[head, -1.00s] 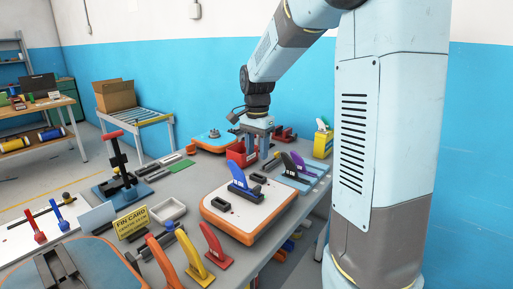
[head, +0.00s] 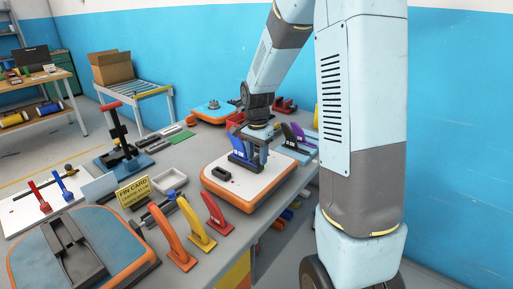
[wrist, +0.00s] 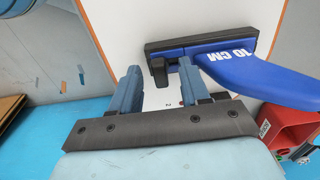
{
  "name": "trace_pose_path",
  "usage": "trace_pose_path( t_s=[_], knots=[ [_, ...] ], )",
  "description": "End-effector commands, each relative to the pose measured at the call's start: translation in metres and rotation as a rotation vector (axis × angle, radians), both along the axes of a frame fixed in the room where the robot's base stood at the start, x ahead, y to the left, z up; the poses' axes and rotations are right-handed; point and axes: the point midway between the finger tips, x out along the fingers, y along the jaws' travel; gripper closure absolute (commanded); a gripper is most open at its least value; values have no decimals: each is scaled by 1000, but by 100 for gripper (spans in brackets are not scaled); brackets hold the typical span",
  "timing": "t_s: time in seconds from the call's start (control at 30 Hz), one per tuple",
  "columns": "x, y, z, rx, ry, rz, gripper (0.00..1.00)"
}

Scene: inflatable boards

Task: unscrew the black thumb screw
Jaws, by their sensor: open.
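A blue fin (wrist: 250,75) marked "10 CM" sits in a black fin box (wrist: 200,42) on the white, orange-edged board (head: 262,187). In the head view the blue fin (head: 237,144) stands partly behind my gripper (head: 249,160). In the wrist view a small black knob (wrist: 159,72), likely the thumb screw, sticks out beside the fin's base at the box edge. My gripper (wrist: 158,82) is open, with its two fingers on either side of the knob in the picture. I cannot tell whether they touch it. The screw is hidden in the head view.
A small black box (head: 222,174) lies on the board's near left. Red, yellow and orange fins (head: 216,212) stand in front. Purple and black fins (head: 297,135) stand behind right.

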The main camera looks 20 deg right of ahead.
Motion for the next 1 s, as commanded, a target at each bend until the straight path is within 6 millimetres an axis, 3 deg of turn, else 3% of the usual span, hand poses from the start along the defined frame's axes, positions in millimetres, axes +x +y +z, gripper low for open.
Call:
trace_pose_path(
  t_s=[0.33, 0.83, 0.97, 1.0],
  knots=[
    [0, 0, -3, 0, 0, 0, 54],
    [0, -1, -3, 0, 0, -1, 100],
    [0, -1, -3, 0, 0, -1, 100],
    [0, -1, -3, 0, 0, -1, 89]
  ],
)
